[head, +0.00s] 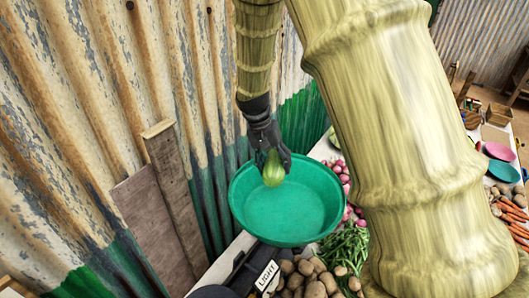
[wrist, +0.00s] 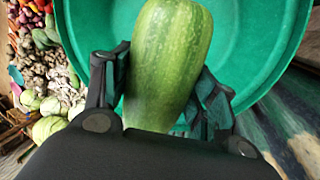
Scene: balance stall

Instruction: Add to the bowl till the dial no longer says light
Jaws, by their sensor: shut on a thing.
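A wide green bowl (head: 296,208) sits on the balance at the table edge, and its inside looks empty in the head view. The dial plate (head: 267,275) below it reads LIGHT. My gripper (head: 271,160) is shut on a green striped vegetable (head: 273,169), which looks like a marrow or cucumber, and holds it over the far left part of the bowl. In the wrist view the vegetable (wrist: 170,60) stands between the two fingers, with the green bowl (wrist: 255,50) behind it. I cannot tell whether the vegetable touches the bowl.
Potatoes (head: 312,277), green beans (head: 345,243) and pink onions (head: 343,172) lie close around the bowl. A corrugated wall (head: 110,120) with a leaning board (head: 160,215) stands at the left. Carrots (head: 514,215) and other bowls (head: 503,172) are at the right.

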